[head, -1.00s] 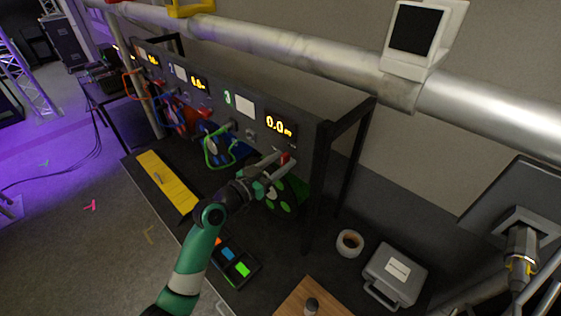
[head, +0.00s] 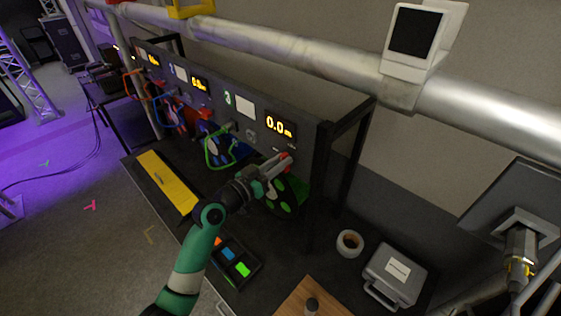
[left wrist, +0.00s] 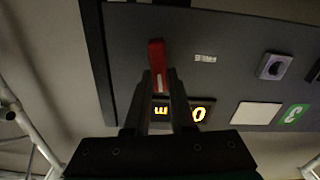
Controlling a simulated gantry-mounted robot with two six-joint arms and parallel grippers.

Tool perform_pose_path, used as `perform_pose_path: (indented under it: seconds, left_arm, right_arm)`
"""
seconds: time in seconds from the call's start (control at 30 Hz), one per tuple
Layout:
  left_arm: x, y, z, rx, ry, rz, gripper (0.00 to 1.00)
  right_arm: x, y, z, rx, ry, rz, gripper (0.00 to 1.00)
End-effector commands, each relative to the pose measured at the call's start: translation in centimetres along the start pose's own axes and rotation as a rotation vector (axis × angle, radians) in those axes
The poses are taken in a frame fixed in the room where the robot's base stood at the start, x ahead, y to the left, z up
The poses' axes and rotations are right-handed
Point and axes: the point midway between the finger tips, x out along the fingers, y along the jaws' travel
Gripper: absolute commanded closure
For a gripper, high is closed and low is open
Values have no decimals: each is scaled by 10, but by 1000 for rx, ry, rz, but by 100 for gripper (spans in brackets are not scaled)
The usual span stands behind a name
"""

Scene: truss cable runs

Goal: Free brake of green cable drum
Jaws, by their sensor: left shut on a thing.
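The green cable drum (head: 280,206) sits in the rack under panel 3, whose orange display (head: 280,124) reads 0.0 m. A red brake lever (head: 287,157) sticks out of the panel front above the drum. My left gripper (head: 277,163) reaches in from the front left and is shut on this lever. In the left wrist view the red lever (left wrist: 156,54) stands out between and beyond the fingertips (left wrist: 159,78), with the display behind them. Part of the drum is hidden behind the gripper. My right gripper is not in view.
Drums with blue and red cable stand further left in the rack (head: 345,150). A yellow strip (head: 166,180), a tray of coloured blocks (head: 233,262), a cup (head: 349,243), a grey case (head: 393,275) and a wooden board (head: 300,300) lie on the bench.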

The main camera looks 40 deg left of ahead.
Motion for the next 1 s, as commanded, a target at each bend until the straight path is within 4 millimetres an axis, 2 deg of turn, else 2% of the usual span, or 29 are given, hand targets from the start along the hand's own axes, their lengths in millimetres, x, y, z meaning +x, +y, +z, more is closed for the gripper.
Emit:
perform_pose_path:
  seconds: [1.0]
  left_arm:
    - [0, -15, 6, -946, 0, -1, 100]
  right_arm:
    - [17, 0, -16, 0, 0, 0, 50]
